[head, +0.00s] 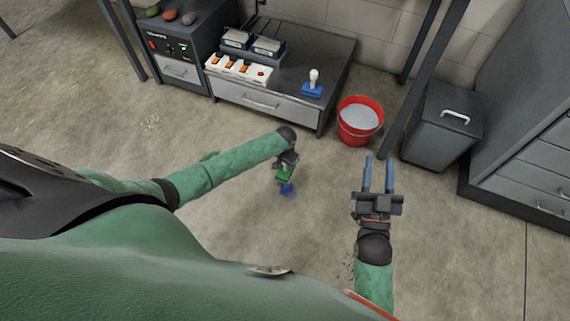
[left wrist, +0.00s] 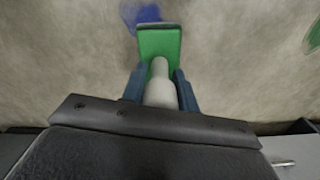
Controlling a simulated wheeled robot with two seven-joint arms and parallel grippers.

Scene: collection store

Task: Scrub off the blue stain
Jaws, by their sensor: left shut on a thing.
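The blue stain (head: 288,189) is a small dark-blue patch on the concrete floor. It also shows at the top of the left wrist view (left wrist: 140,13). My left gripper (left wrist: 160,88) is shut on the white handle (left wrist: 160,88) of a green scrubber (left wrist: 159,43). My right gripper (head: 378,172) is open and empty, above the floor to the right of the stain.
A red bucket (head: 360,121) with greyish contents stands beyond my right gripper. A low cabinet (head: 300,95) carries a blue scrubber with white handle (head: 313,84) and a switch strip (head: 238,68). A grey bin (head: 440,125) stands right.

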